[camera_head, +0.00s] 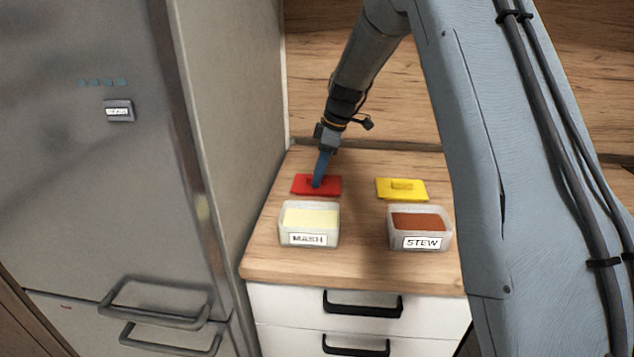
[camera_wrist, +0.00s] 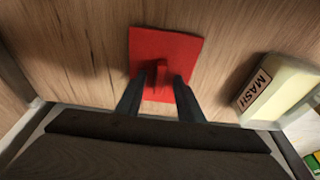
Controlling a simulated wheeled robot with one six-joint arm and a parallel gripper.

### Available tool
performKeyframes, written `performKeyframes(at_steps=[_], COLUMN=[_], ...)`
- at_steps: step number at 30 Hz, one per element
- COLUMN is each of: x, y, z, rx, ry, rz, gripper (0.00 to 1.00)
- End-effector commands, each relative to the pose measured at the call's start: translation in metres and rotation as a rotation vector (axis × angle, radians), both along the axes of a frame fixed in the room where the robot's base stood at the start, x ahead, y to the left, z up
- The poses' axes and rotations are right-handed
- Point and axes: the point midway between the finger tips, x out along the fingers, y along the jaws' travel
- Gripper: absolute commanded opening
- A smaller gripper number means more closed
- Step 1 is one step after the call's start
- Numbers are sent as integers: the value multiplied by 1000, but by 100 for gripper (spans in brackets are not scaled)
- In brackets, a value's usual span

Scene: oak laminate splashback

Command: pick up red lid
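The red lid (camera_head: 332,187) lies flat on the wooden counter, behind the MASH container. It also shows in the wrist view (camera_wrist: 165,45), with its raised red handle (camera_wrist: 161,72) in the middle. My gripper (camera_wrist: 158,79) is over the lid, its two blue-grey fingers apart, one on each side of the handle. A gap shows between the fingers and the handle, so the gripper looks open. In the head view my gripper (camera_head: 317,184) points down at the lid and hides part of it. Whether the fingertips touch the lid cannot be told.
The MASH container (camera_head: 309,239) stands in front of the red lid. The STEW container (camera_head: 420,243) stands to its right, with a yellow lid (camera_head: 402,190) behind it. A fridge (camera_head: 130,200) rises on the left. The wooden splashback (camera_head: 400,110) closes the back.

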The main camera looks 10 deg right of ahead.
Motion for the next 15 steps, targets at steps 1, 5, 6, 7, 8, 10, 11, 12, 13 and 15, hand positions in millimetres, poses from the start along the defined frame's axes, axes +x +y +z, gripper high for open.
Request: performKeyframes(at_steps=[1,5,6,7,8,10,11,12,13,15], x=[0,0,0,0,0,0,0,0,0,0], y=[0,0,0,0,0,0,0,0,0,0], z=[0,0,0,0,0,0,0,0,0,0], rx=[0,0,0,0,0,0,0,0,0,0], ry=[0,0,0,0,0,0,0,0,0,0], rz=[0,0,0,0,0,0,-1,0,-1,-1], gripper=[34,29,23,18,12,1,0,0,0,0])
